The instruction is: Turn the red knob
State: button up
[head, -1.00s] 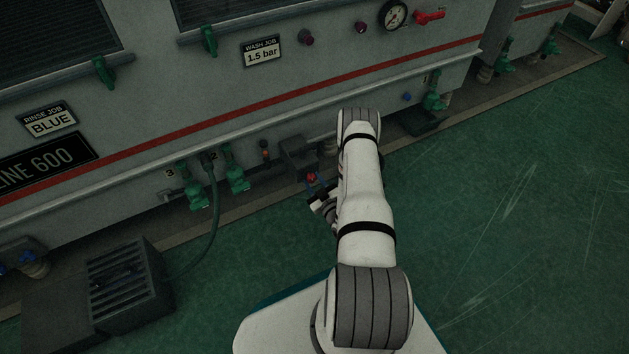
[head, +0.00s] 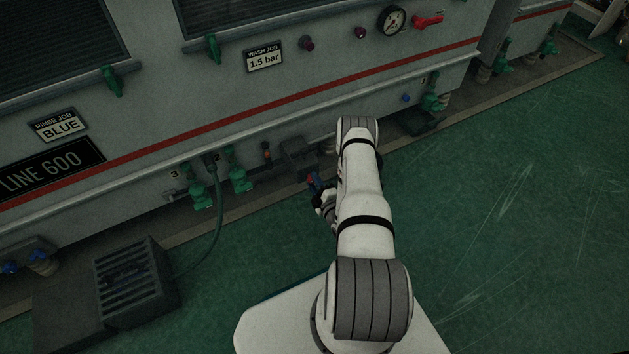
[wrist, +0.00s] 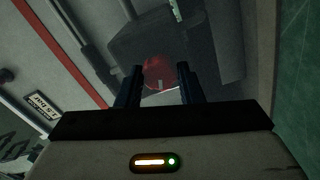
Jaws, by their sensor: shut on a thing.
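The red knob (wrist: 158,73) is round with a small pale mark and sits on a dark box (wrist: 165,40) low on the machine. In the wrist view my gripper (wrist: 160,80) has one dark finger on each side of the knob and is shut on it. In the head view my gripper (head: 322,194) is at the low dark box (head: 298,155), left of my forearm. A small red spot of the knob (head: 311,177) shows there.
Green valve handles (head: 238,170) and a hose (head: 215,225) are left of the dark box. A dark slatted unit (head: 137,277) stands on the floor at lower left. A gauge (head: 391,20) and a red lever (head: 428,21) are higher up. Green floor is free at right.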

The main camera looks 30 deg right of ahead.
jog(key=shift+s+f+n+p, duration=0.1)
jog(key=shift+n+p, duration=1.75)
jog(key=shift+n, duration=2.85)
jog(key=o, duration=1)
jog(key=shift+c, duration=0.2)
